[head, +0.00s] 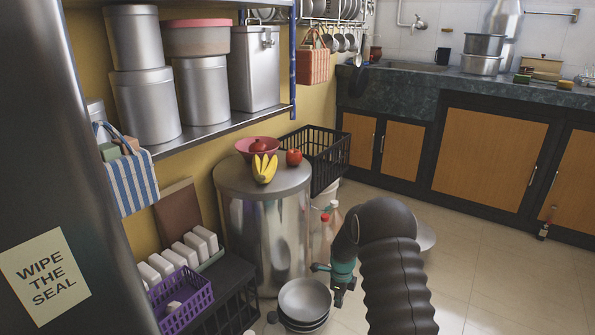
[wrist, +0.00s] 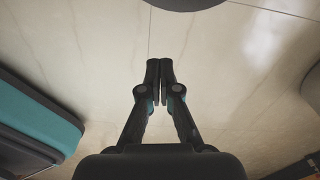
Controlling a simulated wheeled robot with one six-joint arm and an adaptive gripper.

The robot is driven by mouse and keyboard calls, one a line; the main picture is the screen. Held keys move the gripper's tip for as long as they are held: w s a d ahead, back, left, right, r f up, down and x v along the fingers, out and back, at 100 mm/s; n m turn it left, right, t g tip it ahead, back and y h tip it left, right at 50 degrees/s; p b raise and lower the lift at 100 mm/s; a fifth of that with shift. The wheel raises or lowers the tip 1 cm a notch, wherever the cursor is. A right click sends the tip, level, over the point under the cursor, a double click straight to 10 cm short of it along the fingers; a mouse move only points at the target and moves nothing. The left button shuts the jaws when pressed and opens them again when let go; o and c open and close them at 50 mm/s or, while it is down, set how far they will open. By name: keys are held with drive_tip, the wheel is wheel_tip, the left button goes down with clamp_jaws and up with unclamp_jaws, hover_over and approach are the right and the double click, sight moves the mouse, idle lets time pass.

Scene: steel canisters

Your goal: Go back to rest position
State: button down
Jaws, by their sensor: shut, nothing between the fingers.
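My gripper (wrist: 160,72) is shut and empty in the wrist view, its two black fingers together over the pale tiled floor. In the head view my gripper (head: 338,300) hangs low in front, pointing down, beside a stack of steel bowls (head: 304,297) at its left. My dark ribbed arm rises at its right. Several steel canisters (head: 146,105) stand on the wall shelf at upper left, well away from my gripper. A large steel drum (head: 262,232) stands behind the bowls, with bananas (head: 264,168), a red bowl (head: 257,149) and a red apple (head: 293,157) on its lid.
A black crate (head: 322,153) and bottles (head: 331,220) stand right of the drum. A purple basket (head: 180,300) sits at lower left. A counter with wooden doors (head: 490,150) runs along the back. The tiled floor (head: 500,270) at right is mostly clear.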

drive_tip(key=s+r+n+g, duration=0.2)
drive_tip(key=s+r+n, duration=0.3)
drive_tip(key=s+n, duration=0.6)
drive_tip(key=s+r+n+t+p, duration=0.2)
drive_tip(key=s+r+n, duration=0.2)
drive_tip(key=s+r, duration=0.5)
drive_tip(key=s+r+n+t+p, duration=0.3)
drive_tip(key=s+r, duration=0.6)
drive_tip(key=r, duration=1)
drive_tip(key=s+r+n+t+p, duration=0.2)
drive_tip(key=s+r+n, duration=0.3)
drive_tip(key=s+r, duration=0.4)
wheel_tip(320, 180, up, 5)
drive_tip(key=shift+s+d+t+p, duration=0.2)
drive_tip(key=shift+s+t+p, duration=0.1)
drive_tip(key=shift+s+p, duration=0.1)
